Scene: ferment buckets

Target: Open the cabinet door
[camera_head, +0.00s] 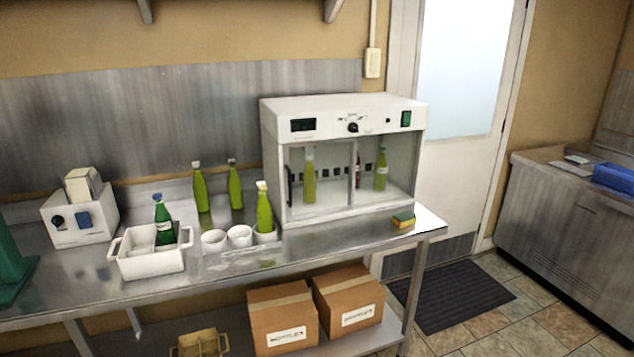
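A white cabinet (270,122) stands on the steel table (330,239), right of the middle of the view. Its top panel has a dark display, a black knob and a green switch. Its front looks glazed, with an upright bar (352,186) dividing it. A dark vertical handle (290,187) sits at the left edge of the front. The door looks shut, though the clear glass makes this hard to tell. A yellow-green bottle (309,180) and a greener bottle (380,171) stand inside. My gripper is not in view.
A bottle in a white cup (265,211) stands close to the cabinet's front left. More cups (239,236), a white bin (150,262) and bottles stand further left. A sponge (403,220) lies at the front right. Cardboard boxes (283,322) sit below. The mat (452,295) is clear.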

